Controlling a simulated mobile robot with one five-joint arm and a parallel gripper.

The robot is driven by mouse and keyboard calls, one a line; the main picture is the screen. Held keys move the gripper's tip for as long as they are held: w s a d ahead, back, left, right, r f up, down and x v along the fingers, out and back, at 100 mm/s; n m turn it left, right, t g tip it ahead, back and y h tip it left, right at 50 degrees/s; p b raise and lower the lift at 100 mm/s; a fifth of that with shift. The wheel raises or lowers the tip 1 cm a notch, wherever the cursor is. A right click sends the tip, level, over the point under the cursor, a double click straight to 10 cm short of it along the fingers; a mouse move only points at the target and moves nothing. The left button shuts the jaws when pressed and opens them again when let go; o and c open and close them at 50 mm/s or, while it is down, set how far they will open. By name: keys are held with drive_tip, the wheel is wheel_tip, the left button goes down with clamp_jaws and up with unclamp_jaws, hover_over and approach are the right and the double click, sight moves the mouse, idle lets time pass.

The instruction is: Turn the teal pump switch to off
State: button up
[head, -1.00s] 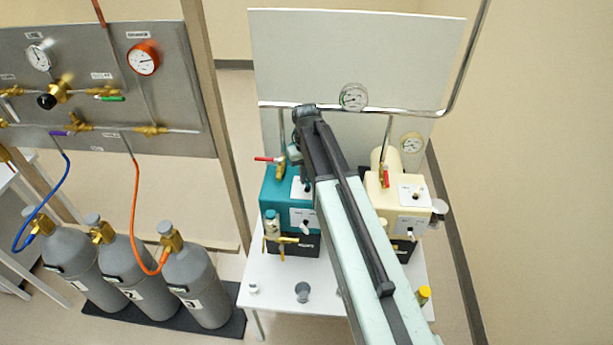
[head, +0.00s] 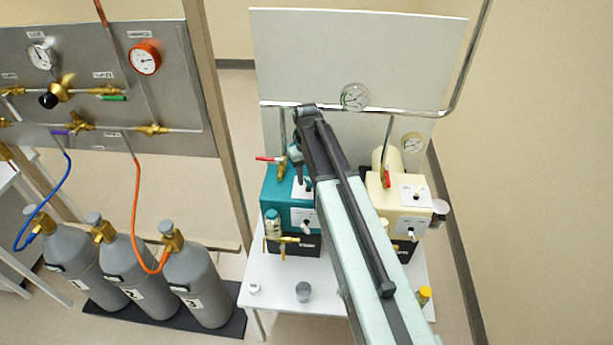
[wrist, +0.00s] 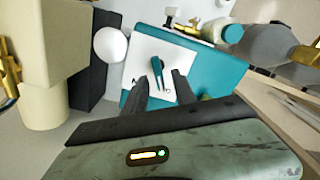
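The teal pump (head: 277,190) stands on the white table at centre, left of the cream pump. In the wrist view its teal top (wrist: 215,75) carries a white plate (wrist: 143,58) with a small dark teal switch lever (wrist: 157,72). My gripper (wrist: 160,80) is open over this plate, its two dark fingers apart. The lever shows between the fingertips; I cannot tell whether either finger touches it. In the head view my gripper (head: 300,177) hangs at the pump's top and partly hides the plate. Any label by the switch is unreadable.
The cream pump (head: 397,189) stands close on the right. Red-handled valves (head: 268,159) and a metal pipe (head: 290,105) are near the arm. Small containers (head: 303,292) sit on the table (head: 270,273). Grey cylinders (head: 199,285) stand at left.

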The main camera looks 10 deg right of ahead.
sight(307, 180)
drive_tip(key=shift+r, duration=0.1)
wheel_tip(307, 180, up, 8)
drive_tip(key=p, duration=0.8)
drive_tip(key=shift+f, duration=0.2)
drive_tip(key=f+b, duration=0.3)
drive_tip(key=shift+s, duration=0.4)
drive_tip(key=s+f+b, duration=0.2)
drive_tip(key=shift+s, duration=0.4)
drive_tip(key=s+f+m+b, duration=0.2)
drive_tip(key=s+f+b, duration=0.1)
drive_tip(key=s, duration=0.9)
drive_tip(key=shift+s+m, duration=0.15)
drive_tip(key=shift+m, duration=0.15)
